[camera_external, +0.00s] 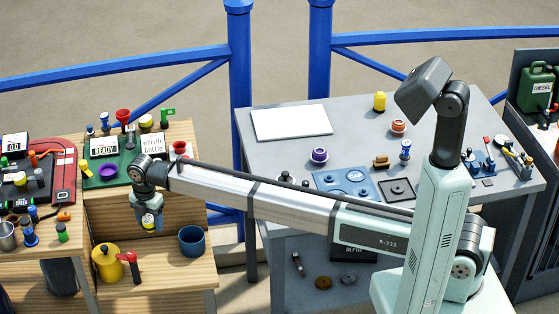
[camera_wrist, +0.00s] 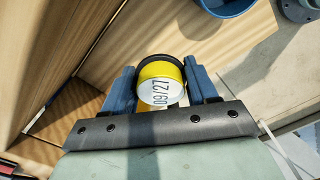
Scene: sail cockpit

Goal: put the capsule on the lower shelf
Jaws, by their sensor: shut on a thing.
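The capsule (camera_wrist: 160,86) is a yellow round piece with a dark rim and a white face reading "09/27". My gripper (camera_wrist: 161,92) is shut on it, with blue fingers on both sides. In the external view my gripper (camera_external: 148,222) hangs pointing down at the front of the wooden stand, and a yellow bit of the capsule (camera_external: 148,220) shows between the fingers. The lower shelf (camera_external: 175,277) is a light wooden board below the gripper. I see a gap between the capsule and the shelf, though its height is hard to judge.
On the lower shelf stand a yellow pot (camera_external: 107,262), a red-handled tool (camera_external: 131,266) and a dark blue cup (camera_external: 192,241). The cup also shows in the wrist view (camera_wrist: 226,7). The shelf's front right is bare. The upper top (camera_external: 183,133) holds a green mat and several small items.

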